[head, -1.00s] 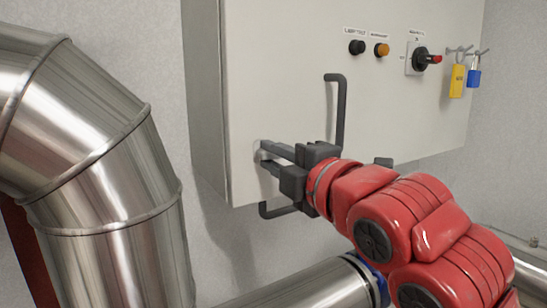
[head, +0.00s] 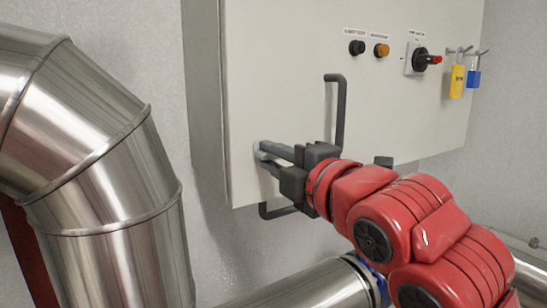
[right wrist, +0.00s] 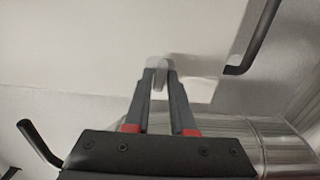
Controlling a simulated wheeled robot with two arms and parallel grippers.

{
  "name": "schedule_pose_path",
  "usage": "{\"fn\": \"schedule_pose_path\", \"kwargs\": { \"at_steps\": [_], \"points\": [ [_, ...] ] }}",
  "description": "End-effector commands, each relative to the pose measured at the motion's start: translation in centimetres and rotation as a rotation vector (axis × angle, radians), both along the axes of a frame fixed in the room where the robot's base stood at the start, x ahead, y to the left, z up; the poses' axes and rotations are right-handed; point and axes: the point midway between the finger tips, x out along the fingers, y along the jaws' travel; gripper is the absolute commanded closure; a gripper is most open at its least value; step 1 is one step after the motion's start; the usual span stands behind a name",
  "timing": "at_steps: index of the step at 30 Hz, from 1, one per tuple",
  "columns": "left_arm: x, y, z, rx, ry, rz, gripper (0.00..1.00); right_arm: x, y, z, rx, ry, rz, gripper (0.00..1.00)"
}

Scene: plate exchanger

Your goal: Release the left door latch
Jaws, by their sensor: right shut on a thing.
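The left door latch (head: 257,147) is a small grey piece low on the left edge of the grey cabinet door (head: 285,60). My right gripper (head: 266,155) reaches it from the right, and its fingertips largely hide it. In the right wrist view, the two fingers (right wrist: 161,78) are closed around the latch's pale tab (right wrist: 158,65) at the door face. The right gripper is shut on the latch.
A black door handle (head: 341,115) stands just right of my gripper, and a dark bar (head: 264,210) shows below it. A large metal pipe (head: 90,120) fills the left. Buttons, a rotary switch (head: 420,60) and padlocks (head: 457,82) are at upper right.

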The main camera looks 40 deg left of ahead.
Motion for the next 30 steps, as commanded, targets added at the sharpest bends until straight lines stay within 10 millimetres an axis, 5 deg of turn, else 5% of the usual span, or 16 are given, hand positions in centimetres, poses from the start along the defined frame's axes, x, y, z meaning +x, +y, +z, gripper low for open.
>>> {"fn": "schedule_pose_path", "kwargs": {
  "at_steps": [3,4,8,20,30],
  "points": [
    [0.0,0.0,0.0,0.0,0.0,0.0,0.5,-0.1,0.1,-0.2,-0.003,0.002,0.003,1.0],
    [0.0,0.0,0.0,0.0,0.0,0.0,0.5,-0.1,0.1,-0.2,-0.003,0.002,0.003,0.76],
    [0.0,0.0,0.0,0.0,0.0,0.0,0.5,-0.1,0.1,-0.1,-0.002,0.002,0.003,0.53],
    [0.0,0.0,-0.3,0.0,0.0,0.0,0.5,-0.2,-0.7,-0.1,-0.001,0.0,0.0,0.53],
    [0.0,0.0,-1.6,0.0,0.0,0.0,0.5,-2.9,-7.6,-0.1,0.002,-0.004,-0.003,0.53]
  ]
}}
